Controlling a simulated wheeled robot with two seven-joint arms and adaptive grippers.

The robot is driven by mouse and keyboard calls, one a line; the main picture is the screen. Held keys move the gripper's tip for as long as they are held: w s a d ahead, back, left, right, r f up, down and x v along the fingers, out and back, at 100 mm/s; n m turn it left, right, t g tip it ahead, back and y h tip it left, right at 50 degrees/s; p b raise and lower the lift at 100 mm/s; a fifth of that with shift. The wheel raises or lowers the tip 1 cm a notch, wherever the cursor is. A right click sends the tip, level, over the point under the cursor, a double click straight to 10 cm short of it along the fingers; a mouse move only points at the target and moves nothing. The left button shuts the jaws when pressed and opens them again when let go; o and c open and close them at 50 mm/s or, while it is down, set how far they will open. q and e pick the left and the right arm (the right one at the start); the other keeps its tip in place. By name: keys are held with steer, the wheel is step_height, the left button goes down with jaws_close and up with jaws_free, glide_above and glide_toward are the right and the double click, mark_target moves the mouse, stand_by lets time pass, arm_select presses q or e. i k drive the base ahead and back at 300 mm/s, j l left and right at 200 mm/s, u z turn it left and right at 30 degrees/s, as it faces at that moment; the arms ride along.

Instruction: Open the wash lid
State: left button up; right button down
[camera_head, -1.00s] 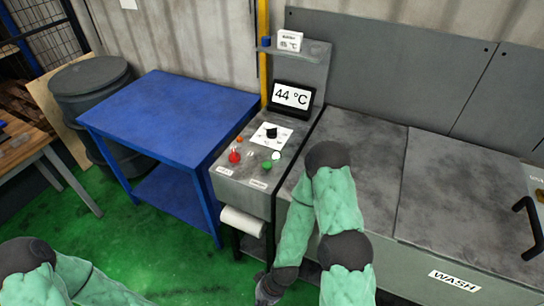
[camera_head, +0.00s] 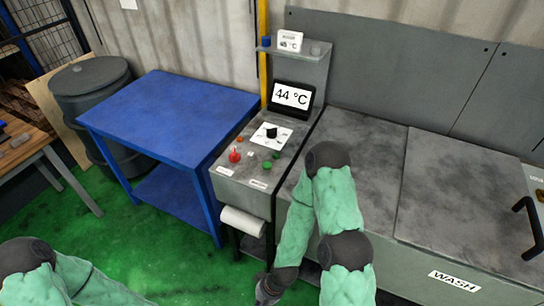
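The wash lid (camera_head: 468,190) is a grey metal panel on top of the machine, at the right of the head view. It lies flat and looks closed. A WASH label (camera_head: 455,281) is on the front face below it. My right arm reaches over the machine's left part and bends down in front of it. Its dark end, my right gripper (camera_head: 267,289), is cut by the bottom edge and its fingers cannot be made out. It is well left of the wash lid. My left arm shows only at the lower left; its gripper is out of view.
A control box (camera_head: 262,165) with buttons and a 44 °C display (camera_head: 291,95) stands left of the lids. A black handle (camera_head: 527,225) is at the right edge. A blue table (camera_head: 170,110) stands left, with green floor before it.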

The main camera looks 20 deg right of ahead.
mark_target(468, 204)
steer(key=z, duration=2.5)
steer(key=i+l+u, duration=0.2)
steer(key=i+j, duration=0.05)
